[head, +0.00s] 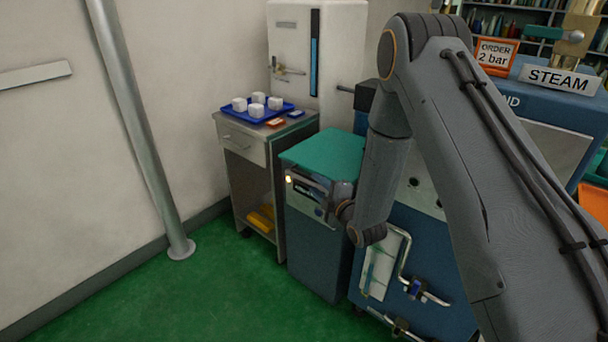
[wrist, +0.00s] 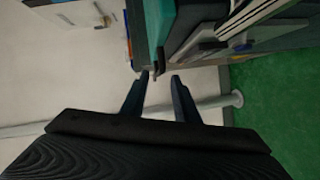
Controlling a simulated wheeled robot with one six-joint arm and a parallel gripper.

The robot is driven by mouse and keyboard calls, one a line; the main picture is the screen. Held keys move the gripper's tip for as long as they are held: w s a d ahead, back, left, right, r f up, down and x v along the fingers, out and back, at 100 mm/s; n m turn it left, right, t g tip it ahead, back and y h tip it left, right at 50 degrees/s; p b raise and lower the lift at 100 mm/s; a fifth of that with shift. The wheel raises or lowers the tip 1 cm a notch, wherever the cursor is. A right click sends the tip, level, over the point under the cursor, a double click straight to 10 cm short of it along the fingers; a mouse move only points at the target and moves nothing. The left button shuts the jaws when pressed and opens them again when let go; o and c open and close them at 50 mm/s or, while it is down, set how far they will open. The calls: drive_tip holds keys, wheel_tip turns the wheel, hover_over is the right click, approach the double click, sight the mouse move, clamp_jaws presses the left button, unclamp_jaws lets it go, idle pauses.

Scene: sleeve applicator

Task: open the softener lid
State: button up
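The softener appears to be the blue cabinet (head: 312,250) in the middle of the head view, though no label is readable. Its teal lid (head: 328,150) lies flat on top and looks shut. In the wrist view the teal lid edge (wrist: 160,18) runs just beyond my fingers, with a small dark tab (wrist: 155,70) near their tips. My gripper (wrist: 160,76) is open, with a clear gap between its two fingers and nothing visibly held. In the head view my wrist is at the cabinet's upper front right, hiding part of the front; whether the fingers touch the tab is unclear.
A grey cart (head: 240,140) with a blue tray (head: 262,110) of white cubes stands left of the cabinet. A blue machine with a STEAM sign (head: 558,79) stands right, with pipes low on its front. A metal post (head: 150,150) stands left; green floor (head: 200,290) is free in front.

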sight(303, 175)
drive_tip(key=shift+n+y, duration=0.5)
drive_tip(key=x, duration=0.7)
drive_tip(key=shift+a+f, duration=0.1)
drive_tip(key=shift+a, duration=0.3)
drive_tip(key=shift+w+a, duration=0.25)
drive_tip(key=shift+w, duration=0.3)
clamp_jaws()
